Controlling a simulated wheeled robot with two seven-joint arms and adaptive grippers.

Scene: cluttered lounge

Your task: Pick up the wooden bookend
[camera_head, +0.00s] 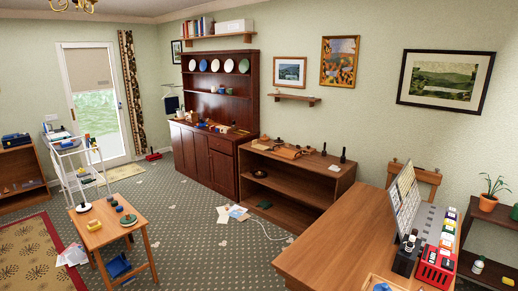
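I cannot pick out the wooden bookend for sure; at this distance many small wooden things blend with the furniture. Books (198,27) stand on the high wall shelf (219,36), but no bookend can be made out beside them. A light brown wooden-looking item (287,152) lies on top of the low open bookcase (318,173), too small to name. Neither of my grippers shows in the head view.
A large desk (330,246) fills the front right, bearing an upright board (404,204) and a red box (435,267). A small table (106,231) stands at left. Papers (232,213) and a pale cord lie on the carpet between. Carpet near the dresser (212,145) looks open.

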